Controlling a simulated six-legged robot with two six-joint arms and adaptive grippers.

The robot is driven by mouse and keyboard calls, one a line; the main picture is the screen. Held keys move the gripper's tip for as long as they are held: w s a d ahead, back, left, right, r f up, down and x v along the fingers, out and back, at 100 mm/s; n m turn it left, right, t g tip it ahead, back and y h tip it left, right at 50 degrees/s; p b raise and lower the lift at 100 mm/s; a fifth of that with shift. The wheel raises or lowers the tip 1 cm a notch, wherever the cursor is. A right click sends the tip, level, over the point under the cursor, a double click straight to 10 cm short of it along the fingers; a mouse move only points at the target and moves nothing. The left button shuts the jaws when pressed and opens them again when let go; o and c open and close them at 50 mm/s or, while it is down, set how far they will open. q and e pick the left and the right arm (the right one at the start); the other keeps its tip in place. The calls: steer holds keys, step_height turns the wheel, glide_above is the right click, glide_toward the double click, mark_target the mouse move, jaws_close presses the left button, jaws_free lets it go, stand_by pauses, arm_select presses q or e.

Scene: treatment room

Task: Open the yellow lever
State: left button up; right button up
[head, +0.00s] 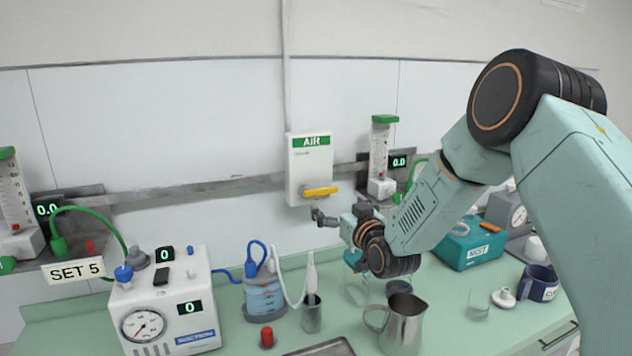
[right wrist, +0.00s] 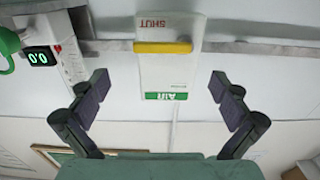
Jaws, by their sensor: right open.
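The yellow lever (head: 321,191) is on the lower front of a white wall box marked AIR (head: 309,160) and lies about level. In the right wrist view, which is upside down, the lever (right wrist: 163,47) lies across the box (right wrist: 165,75) by the word SHUT. My right gripper (head: 322,216) is just below and in front of the lever in the head view. In the right wrist view its open fingers (right wrist: 160,84) are spread to either side of the box, with nothing between them touching the lever. My left gripper is not in view.
A wall rail (head: 200,193) runs behind the box, with a flow meter (head: 380,155) to its right. On the green counter below stand a metal jug (head: 404,322), a suction unit (head: 165,308), a blue bottle (head: 263,298) and a teal box (head: 467,246).

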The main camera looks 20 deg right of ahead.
mark_target(320, 190)
steer(key=w, duration=0.6)
steer(key=shift+a+r+p, duration=0.1)
steer(key=shift+r+p, duration=0.2)
steer(key=shift+w+d, duration=0.35)
steer(key=shift+w, duration=0.1)
steer(key=shift+w+a, duration=0.4)
steer(key=shift+w, duration=0.4)
steer(key=shift+s+d, duration=0.15)
steer(key=shift+d, duration=0.05)
steer(key=shift+c, duration=0.3)
steer(key=shift+s+d, duration=0.15)
steer(key=shift+c, duration=1.4)
steer(key=shift+a+r, duration=0.1)
steer(key=shift+a, duration=0.15)
steer(key=c, duration=0.4)
steer(key=shift+d, duration=0.15)
steer(key=c, duration=0.7)
